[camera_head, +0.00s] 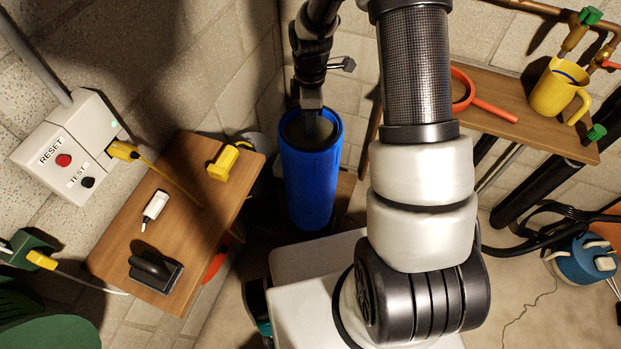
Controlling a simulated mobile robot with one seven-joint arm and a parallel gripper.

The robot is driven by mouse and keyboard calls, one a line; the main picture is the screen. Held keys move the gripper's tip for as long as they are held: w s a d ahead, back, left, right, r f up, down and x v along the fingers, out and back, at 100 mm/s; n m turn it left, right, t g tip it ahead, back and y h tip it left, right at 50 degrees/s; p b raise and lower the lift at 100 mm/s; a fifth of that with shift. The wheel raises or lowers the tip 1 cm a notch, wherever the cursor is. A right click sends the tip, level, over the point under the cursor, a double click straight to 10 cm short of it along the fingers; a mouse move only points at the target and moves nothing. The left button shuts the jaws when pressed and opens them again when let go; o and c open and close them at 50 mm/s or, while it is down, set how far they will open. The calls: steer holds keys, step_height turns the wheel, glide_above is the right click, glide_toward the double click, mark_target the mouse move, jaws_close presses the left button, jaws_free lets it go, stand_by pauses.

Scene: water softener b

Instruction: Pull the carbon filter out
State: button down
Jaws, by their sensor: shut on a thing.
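A tall blue cylindrical housing (309,186) stands upright in the corner, its round top open. The carbon filter (325,134) shows only as a dark shape inside this opening; most of it is hidden by the blue wall. My gripper (312,130) points down from above with its fingers at the mouth of the housing. It is shut on the carbon filter, though the contact itself is dark and hard to see.
A wooden shelf (175,262) on the left holds a yellow plug, a white device and a dark block. A wooden shelf (545,127) on the right holds a red ring-shaped wrench (487,106) and a yellow mug (557,90). Walls stand close behind the housing.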

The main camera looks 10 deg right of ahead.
step_height(320, 180, up, 53)
steer(key=p, duration=1.3)
steer(key=shift+f, duration=0.2)
stand_by(4.2)
